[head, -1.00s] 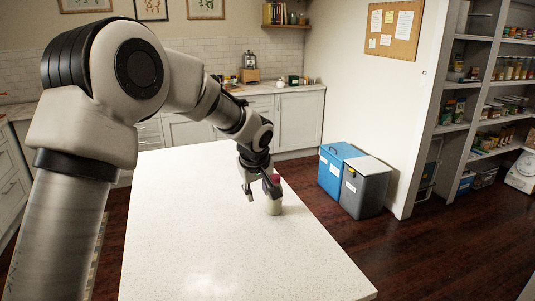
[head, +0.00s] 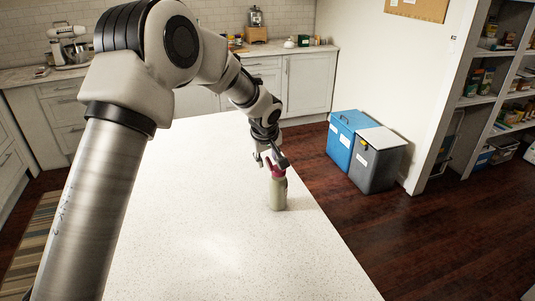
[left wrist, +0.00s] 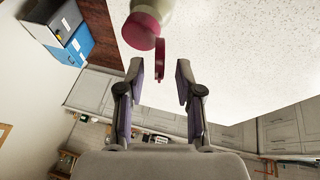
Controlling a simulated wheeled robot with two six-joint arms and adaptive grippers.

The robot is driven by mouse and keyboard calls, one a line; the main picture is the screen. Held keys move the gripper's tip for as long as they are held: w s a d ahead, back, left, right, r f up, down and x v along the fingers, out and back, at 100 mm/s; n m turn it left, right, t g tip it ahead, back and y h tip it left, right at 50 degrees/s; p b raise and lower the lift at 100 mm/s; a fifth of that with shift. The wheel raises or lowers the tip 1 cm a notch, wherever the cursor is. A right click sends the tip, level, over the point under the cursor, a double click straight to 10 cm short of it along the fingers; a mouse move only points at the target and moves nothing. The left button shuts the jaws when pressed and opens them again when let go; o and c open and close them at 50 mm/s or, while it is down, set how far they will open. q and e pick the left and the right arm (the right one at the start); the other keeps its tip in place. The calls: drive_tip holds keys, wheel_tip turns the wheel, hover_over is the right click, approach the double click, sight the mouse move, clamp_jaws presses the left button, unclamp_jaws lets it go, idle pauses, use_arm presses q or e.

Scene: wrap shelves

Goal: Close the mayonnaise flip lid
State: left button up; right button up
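The mayonnaise bottle (head: 278,194) stands upright on the white table, pale with a dark red cap (head: 277,172). In the left wrist view the cap (left wrist: 140,31) is at the top, and its red flip lid (left wrist: 160,60) stands open, swung out from the cap on its hinge. My left gripper (head: 271,161) is just above the cap in the head view, partly overlapping it. In the left wrist view its two fingers (left wrist: 159,72) are spread with nothing between them but the lid's edge near the tips; contact cannot be told. My right gripper is not in view.
The speckled white table (head: 200,240) is clear around the bottle. Its right edge lies close to the bottle. A blue bin (head: 345,135) and a grey bin (head: 378,165) stand on the floor beyond that edge. Kitchen counters (head: 305,85) line the back wall.

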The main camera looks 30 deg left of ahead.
use_arm(q)
drive_tip(key=shift+w+a+f, duration=0.2)
drive_tip(key=shift+w+f, duration=0.25)
drive_tip(key=shift+f, duration=0.1)
drive_tip(key=shift+s+d+r, duration=0.1)
drive_tip(key=shift+s+r, duration=0.05)
drive_tip(key=shift+s, duration=0.05)
drive_tip(key=shift+s+d+r, duration=0.15)
drive_tip(key=shift+c, duration=1)
drive_tip(key=shift+s, duration=0.1)
clamp_jaws()
drive_tip(key=g+y+p, duration=0.1)
drive_tip(key=w+d+g+y+p, duration=0.1)
drive_tip(key=p, duration=0.1)
drive_tip(key=shift+w+r+m+g, duration=0.1)
drive_tip(key=shift+m+g, duration=0.2)
drive_tip(key=shift+w+d+f+m+g+y+p, duration=0.15)
drive_tip(key=shift+w+d+m+g+y+p, duration=0.1)
drive_tip(key=shift+g+y+p, duration=0.3)
drive_tip(key=shift+w+d+f+m+g+y+p, duration=0.1)
drive_tip(key=shift+w+m+g+y+p, duration=0.1)
drive_tip(key=shift+g+y+p, duration=0.35)
